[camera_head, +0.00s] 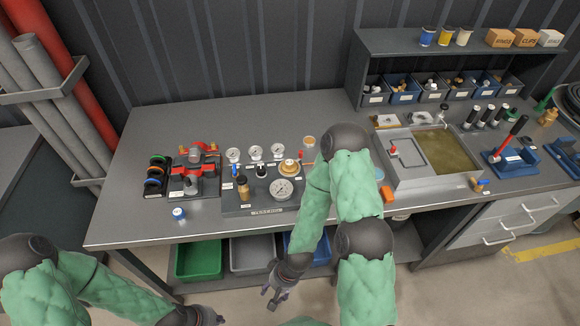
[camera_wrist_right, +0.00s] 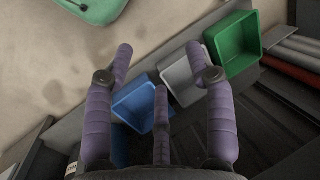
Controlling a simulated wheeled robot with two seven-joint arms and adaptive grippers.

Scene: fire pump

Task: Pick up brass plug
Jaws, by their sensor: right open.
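I cannot tell for certain which piece is the brass plug. A brass-coloured round piece (camera_head: 289,166) sits on the dark gauge board (camera_head: 262,211) on the bench. An upright brass fitting (camera_head: 243,189) stands at the board's left side. My right gripper (camera_head: 272,298) hangs in front of the bench, below its top and well away from both pieces. In the right wrist view its purple fingers (camera_wrist_right: 160,62) are spread, with nothing between them. My left gripper (camera_head: 212,319) is at the bottom edge, partly cut off, and its jaws are unclear.
Green (camera_head: 199,259), grey (camera_head: 252,253) and blue (camera_head: 308,248) bins stand on the shelf under the bench (camera_head: 140,215). A red-handled valve assembly (camera_head: 195,172) stands left of the board. A water basin (camera_head: 450,150) is at the right. Front-left bench top is mostly clear.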

